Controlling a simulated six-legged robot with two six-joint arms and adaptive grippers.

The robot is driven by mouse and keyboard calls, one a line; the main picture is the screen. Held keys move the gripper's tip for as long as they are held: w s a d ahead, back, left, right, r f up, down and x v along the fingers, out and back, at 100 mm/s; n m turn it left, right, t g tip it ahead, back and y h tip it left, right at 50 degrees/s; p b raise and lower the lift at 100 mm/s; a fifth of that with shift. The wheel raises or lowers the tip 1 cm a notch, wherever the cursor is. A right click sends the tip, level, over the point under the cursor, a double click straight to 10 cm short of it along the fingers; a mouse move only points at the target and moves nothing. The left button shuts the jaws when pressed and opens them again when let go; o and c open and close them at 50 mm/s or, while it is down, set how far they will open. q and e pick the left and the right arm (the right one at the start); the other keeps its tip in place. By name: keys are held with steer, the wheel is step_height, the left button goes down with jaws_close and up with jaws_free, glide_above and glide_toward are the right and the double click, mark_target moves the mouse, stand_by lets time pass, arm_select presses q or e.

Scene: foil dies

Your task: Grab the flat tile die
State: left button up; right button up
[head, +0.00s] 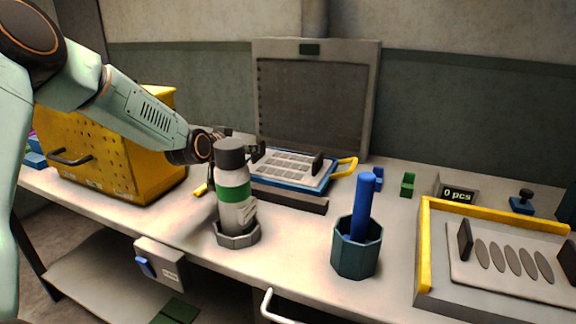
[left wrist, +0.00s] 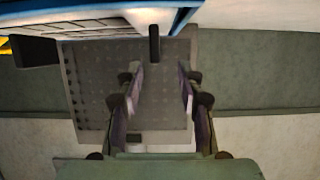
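The flat tile die (head: 283,163), a pale plate with a grid of rectangles and dark upright tabs, lies in a blue-edged frame at the back middle of the bench. In the left wrist view its gridded face (left wrist: 95,27) is at the top left, with one dark tab (left wrist: 154,43) near the line between the fingertips. My left gripper (left wrist: 159,72) is open, with nothing between its fingers. In the head view my left gripper (head: 245,140) is at the die's left end, partly hidden behind the bottle. My right gripper is not in view.
A grey-capped bottle (head: 234,190) stands in front of my left wrist. A teal cup (head: 356,248) holds a blue rod (head: 363,205). A yellow perforated box (head: 120,150) is left. Another die with ovals (head: 510,262) lies right. A grey panel (head: 312,105) stands behind.

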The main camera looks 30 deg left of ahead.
arm_select(q)
steer(key=shift+w+d+f, duration=0.15)
steer(key=shift+w, duration=0.1)
steer(key=shift+w+f, duration=0.15)
steer(key=shift+w, duration=0.15)
steer(key=b+x, duration=0.1)
steer(key=x, duration=0.2)
steer(key=shift+w+f+b, duration=0.1)
steer(key=shift+b, duration=0.3)
steer(key=shift+w+d+f, duration=0.1)
steer(key=shift+w+d, duration=0.1)
steer(key=shift+w, duration=0.65)
steer(key=shift+w+a+f, duration=0.2)
steer(key=shift+w, duration=0.05)
steer(key=shift+s+d+r, duration=0.1)
steer(key=shift+s+r, duration=0.1)
steer(key=shift+c, duration=1.2)
steer(key=shift+w+f, duration=0.15)
jaws_close()
